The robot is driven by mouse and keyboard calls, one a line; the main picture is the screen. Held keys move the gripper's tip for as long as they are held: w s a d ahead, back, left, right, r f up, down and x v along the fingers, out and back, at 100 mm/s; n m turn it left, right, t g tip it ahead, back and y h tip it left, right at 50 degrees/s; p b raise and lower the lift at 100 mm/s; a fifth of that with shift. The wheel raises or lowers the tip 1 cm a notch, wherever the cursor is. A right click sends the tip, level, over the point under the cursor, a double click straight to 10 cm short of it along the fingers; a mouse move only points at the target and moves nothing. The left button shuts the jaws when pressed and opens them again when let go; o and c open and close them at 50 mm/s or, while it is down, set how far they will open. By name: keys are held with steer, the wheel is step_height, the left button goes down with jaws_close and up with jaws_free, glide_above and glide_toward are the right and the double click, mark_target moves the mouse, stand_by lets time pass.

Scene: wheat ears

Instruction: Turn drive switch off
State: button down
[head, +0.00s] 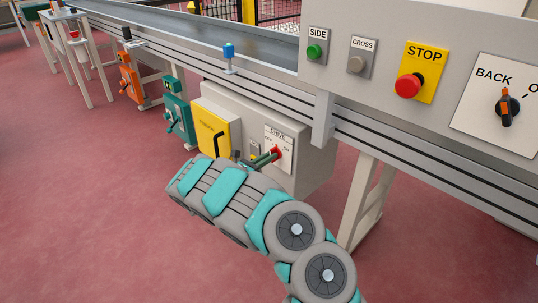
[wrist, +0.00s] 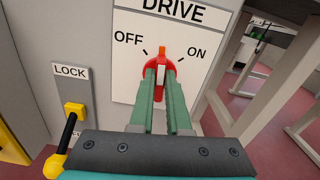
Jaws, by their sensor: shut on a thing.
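The drive switch is a red rotary knob (wrist: 147,68) on a white DRIVE plate (wrist: 124,78) with OFF at left and ON at right. Its orange pointer (wrist: 162,49) stands nearly straight up, between the two marks. My gripper (wrist: 160,72) has its two green fingers shut on the knob's grip bar, one on each side. In the head view the knob (head: 277,151) sits on the grey box under the conveyor, and my gripper (head: 264,159) reaches it from the left. The fingers hide the lower part of the knob.
A LOCK plate (wrist: 70,72) with a yellow and black lever is left of the switch. A yellow box (head: 212,130) with a black handle stands beside it. Above are the conveyor rail (head: 270,90) and a panel with a STOP button (head: 407,87). The red floor in front is clear.

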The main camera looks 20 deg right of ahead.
steer(key=shift+w+a+n+p, duration=0.1)
steer(key=shift+n+p, duration=0.6)
steer(key=shift+n, duration=1.2)
steer(key=shift+w+n+p, duration=0.1)
steer(key=shift+n+p, duration=0.55)
steer(key=shift+n, duration=1.25)
steer(key=c, duration=0.9)
jaws_free()
steer(key=shift+f, duration=0.1)
steer(key=v, duration=0.7)
steer(key=shift+s+a, duration=0.2)
steer(key=shift+a, duration=0.15)
